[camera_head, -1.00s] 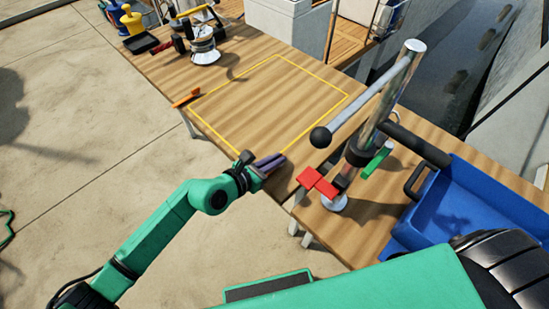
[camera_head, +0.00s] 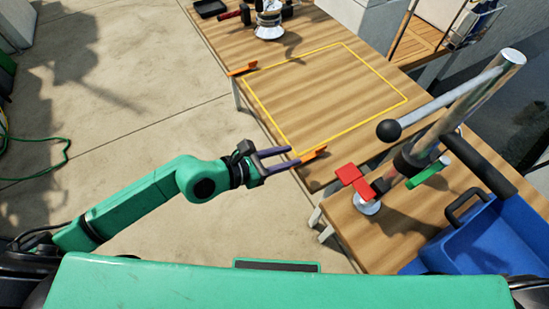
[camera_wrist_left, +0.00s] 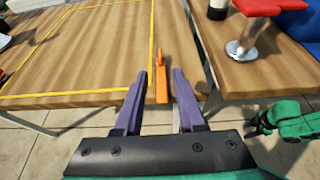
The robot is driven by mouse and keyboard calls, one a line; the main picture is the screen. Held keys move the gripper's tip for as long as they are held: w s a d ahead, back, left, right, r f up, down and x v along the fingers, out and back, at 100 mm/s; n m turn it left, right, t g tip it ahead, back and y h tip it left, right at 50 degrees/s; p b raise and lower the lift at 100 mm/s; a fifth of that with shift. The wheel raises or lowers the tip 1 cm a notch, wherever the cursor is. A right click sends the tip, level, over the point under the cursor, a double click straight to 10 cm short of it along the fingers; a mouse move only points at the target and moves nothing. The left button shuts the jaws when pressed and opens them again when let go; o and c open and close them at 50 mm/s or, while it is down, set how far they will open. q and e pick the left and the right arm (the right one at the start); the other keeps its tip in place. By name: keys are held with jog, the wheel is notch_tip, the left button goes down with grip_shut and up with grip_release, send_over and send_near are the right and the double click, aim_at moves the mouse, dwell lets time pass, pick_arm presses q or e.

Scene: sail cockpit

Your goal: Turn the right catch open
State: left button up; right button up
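The right catch (camera_head: 313,154) is a small orange bar at the near edge of the wooden table, by the near corner of the yellow outline. It also shows in the left wrist view (camera_wrist_left: 162,78), lengthwise between the fingers in the picture. My left gripper (camera_head: 294,156) is open, its two purple fingers pointing at the catch. In the left wrist view its fingertips (camera_wrist_left: 157,74) lie on either side of the bar, with gaps; I see no contact. A second orange catch (camera_head: 242,69) sits farther along the same edge.
A red-ended clamp piece (camera_head: 355,180) and a post with a black-knobbed lever (camera_head: 389,130) stand right of the catch. A blue bin (camera_head: 480,238) is at the lower right. The yellow-outlined tabletop (camera_head: 330,95) is clear.

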pick_arm(q)
jog(key=v, duration=0.4)
jog(key=shift+b, duration=0.35)
